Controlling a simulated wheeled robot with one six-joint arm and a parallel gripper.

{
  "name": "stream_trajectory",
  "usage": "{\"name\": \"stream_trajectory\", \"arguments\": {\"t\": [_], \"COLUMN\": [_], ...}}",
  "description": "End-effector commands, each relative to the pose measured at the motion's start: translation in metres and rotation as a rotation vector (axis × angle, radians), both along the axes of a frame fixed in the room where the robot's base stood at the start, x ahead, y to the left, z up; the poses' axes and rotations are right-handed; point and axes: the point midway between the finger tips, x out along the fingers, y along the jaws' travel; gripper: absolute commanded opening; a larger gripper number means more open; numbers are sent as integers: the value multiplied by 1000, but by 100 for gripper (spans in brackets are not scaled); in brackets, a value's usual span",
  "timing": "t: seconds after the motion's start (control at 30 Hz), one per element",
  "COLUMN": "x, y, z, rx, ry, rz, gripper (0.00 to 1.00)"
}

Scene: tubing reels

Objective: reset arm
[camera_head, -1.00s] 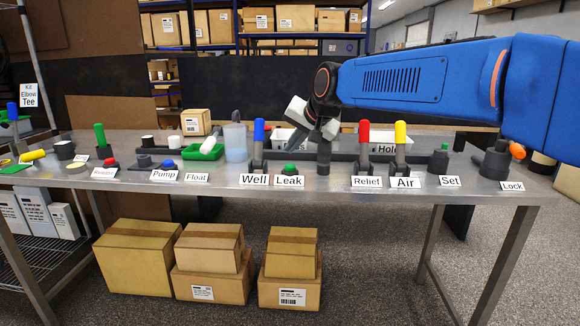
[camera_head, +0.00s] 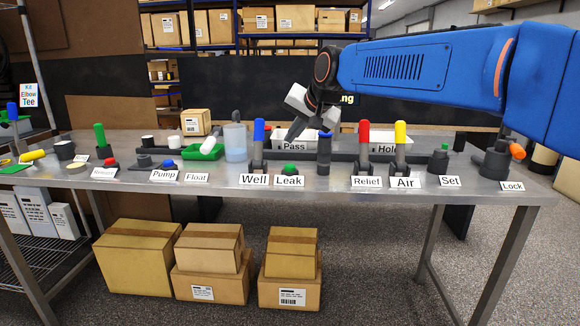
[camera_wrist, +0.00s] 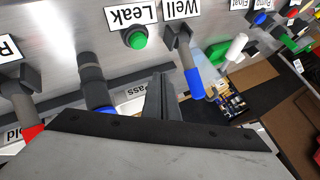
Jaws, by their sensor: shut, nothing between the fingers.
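My gripper (camera_head: 293,133) is shut and empty, held above the steel table (camera_head: 400,187) in front of the white Pass tray (camera_head: 293,146). It points down and left, clear of the dark upright cylinder with a blue band (camera_head: 324,157) to its right. In the wrist view my shut fingers (camera_wrist: 160,82) show in the middle, between the dark cylinder (camera_wrist: 92,75) and the blue-handled Well lever (camera_wrist: 185,60). My arm reaches in from the right.
The green Leak button (camera_head: 289,169) and blue Well lever (camera_head: 259,140) stand near my gripper. The red Relief lever (camera_head: 364,145) and yellow Air lever (camera_head: 400,145) are further right. A white Hold tray (camera_head: 375,138) sits behind. A clear blue container (camera_head: 235,143) stands left.

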Motion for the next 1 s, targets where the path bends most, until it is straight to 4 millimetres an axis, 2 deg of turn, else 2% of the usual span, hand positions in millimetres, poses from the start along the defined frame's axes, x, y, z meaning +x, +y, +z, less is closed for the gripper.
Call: {"name": "stream_trajectory", "arguments": {"t": [0.17,0.27,0.37,0.5,0.7,1.0], "x": [-8,-25,-52,-94,-160,-267], "y": [-14,-41,-78,-129,-192,-266], "z": [-3,-10,-23,-46,-85,-158], "rx": [-16,-48,-98,-170,-269,-402], "ry": [1,3,11,27,56,120], "rz": [-2,-3,-3,0,9,34], "gripper": [0,0,0,0,0,0]}}
